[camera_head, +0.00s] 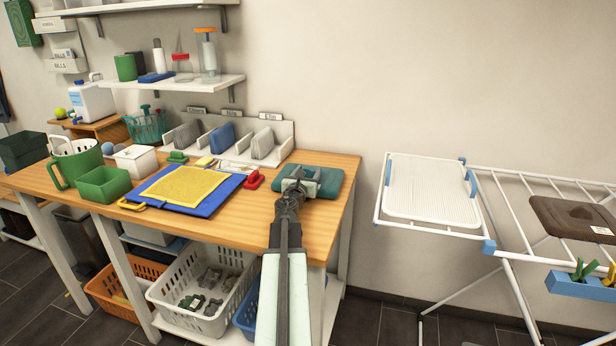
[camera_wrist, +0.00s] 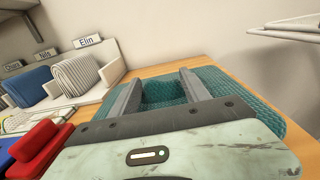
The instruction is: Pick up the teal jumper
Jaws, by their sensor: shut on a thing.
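The teal jumper (camera_head: 325,181) lies folded at the right end of the wooden table. It also shows in the wrist view (camera_wrist: 240,92), under and around my fingers. My gripper (camera_head: 298,176) is at the left part of the jumper in the head view. In the wrist view my gripper (camera_wrist: 160,85) has its two grey fingers apart, with a raised fold of teal knit between them, and it is shut on that fold. The jumper appears to rest on the table. My arm hides part of its near side in the head view.
A red clip (camera_head: 254,180) and a blue board with a yellow cloth (camera_head: 183,186) lie left of my gripper. A white divider rack (camera_head: 285,136) with rolled cloths stands behind. A white drying rack (camera_head: 432,190) stands right, beyond a gap from the table.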

